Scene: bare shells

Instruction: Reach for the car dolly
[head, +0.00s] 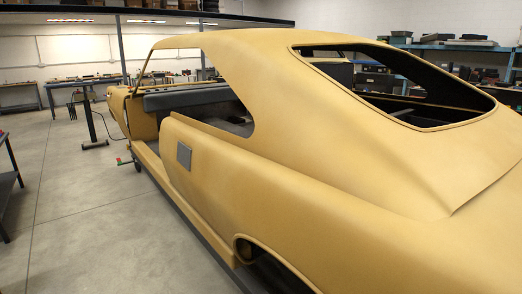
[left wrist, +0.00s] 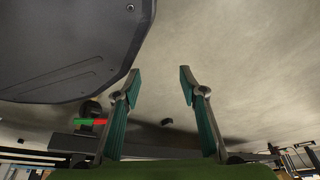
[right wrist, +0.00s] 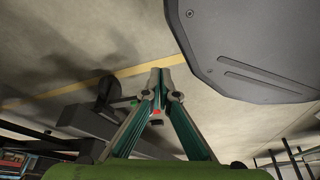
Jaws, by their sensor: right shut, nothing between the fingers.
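A yellow car shell (head: 330,150) fills the right of the head view. A dark grey rail (head: 200,236) runs along its lower edge near the floor; it looks like part of the car dolly, most of which is hidden under the shell. My left gripper (left wrist: 160,84) is open and empty over bare floor in the left wrist view. My right gripper (right wrist: 160,78) is shut and empty, with its fingertips together. Neither gripper shows in the head view.
Concrete floor (head: 90,225) is clear left of the car. A dark table (head: 10,185) stands at the left edge. A stand (head: 93,125) is farther back, with workbenches along the wall. A blue shelf (head: 455,47) holds items at the back right.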

